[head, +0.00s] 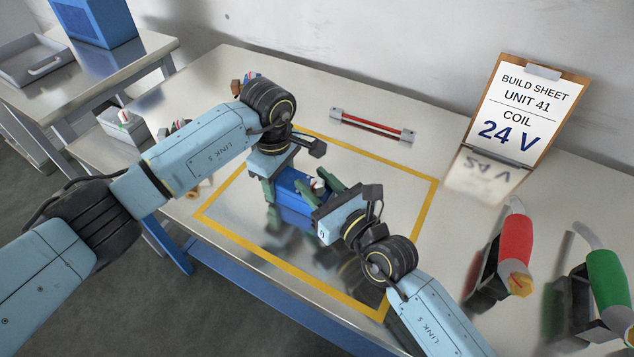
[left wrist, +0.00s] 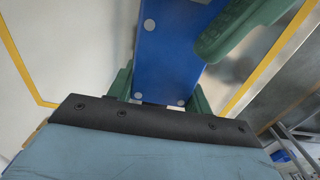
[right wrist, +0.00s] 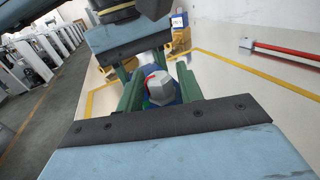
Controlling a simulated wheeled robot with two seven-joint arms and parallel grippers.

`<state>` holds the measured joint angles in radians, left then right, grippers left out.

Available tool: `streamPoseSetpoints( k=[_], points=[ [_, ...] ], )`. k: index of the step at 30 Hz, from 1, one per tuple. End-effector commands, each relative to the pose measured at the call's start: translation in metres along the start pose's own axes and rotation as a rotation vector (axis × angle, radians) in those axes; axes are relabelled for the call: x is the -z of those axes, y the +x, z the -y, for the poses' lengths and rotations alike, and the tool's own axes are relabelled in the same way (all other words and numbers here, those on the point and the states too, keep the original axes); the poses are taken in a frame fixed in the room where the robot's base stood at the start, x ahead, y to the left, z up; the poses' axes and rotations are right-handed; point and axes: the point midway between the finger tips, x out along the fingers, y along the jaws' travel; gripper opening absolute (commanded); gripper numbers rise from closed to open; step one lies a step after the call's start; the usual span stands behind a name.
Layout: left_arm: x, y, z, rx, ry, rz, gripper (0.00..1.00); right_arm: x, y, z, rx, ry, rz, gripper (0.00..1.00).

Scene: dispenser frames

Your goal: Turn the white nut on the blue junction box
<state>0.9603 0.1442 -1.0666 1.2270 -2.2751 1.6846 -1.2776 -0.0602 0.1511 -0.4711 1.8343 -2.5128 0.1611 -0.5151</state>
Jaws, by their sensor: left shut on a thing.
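The blue junction box (head: 292,207) sits inside the yellow outline on the table. It also fills the middle of the left wrist view (left wrist: 170,60). My left gripper (head: 284,178) is shut on the box, a green finger on either side. The white nut (head: 319,184) is on the box's side facing my right arm. In the right wrist view the nut (right wrist: 159,88) is a pale hexagon pointing at the camera. My right gripper (right wrist: 160,85) is open, its green fingers on either side of the nut. Whether they touch it I cannot tell.
A red bar with grey ends (head: 372,126) lies behind the outline. A clipboard reading "COIL 24 V" (head: 520,108) stands at the back right. A red-handled tool (head: 515,245) and a green-handled tool (head: 606,280) stand in holders at the right. The table behind the box is mostly clear.

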Motion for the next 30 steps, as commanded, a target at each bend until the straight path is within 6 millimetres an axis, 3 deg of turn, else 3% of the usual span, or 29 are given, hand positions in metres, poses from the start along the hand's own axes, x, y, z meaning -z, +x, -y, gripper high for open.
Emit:
streamPoseSetpoints(
  k=[1, 8, 30],
  points=[
    [0.0000, -0.0002, -0.0001, 0.000, 0.000, 0.000, 0.21, 0.0000, -0.0002, 0.0000, 0.000, 0.000, 0.000, 0.30],
    [0.0000, -0.0002, -0.0001, 0.000, 0.000, 0.000, 0.21, 0.0000, -0.0004, 0.0001, 0.000, 0.000, 0.000, 0.01],
    [0.0000, -0.0002, -0.0002, -0.001, 0.000, 0.000, 0.21, -0.0003, -0.0003, -0.0005, -0.147, 0.001, 0.001, 0.01]
  ],
)
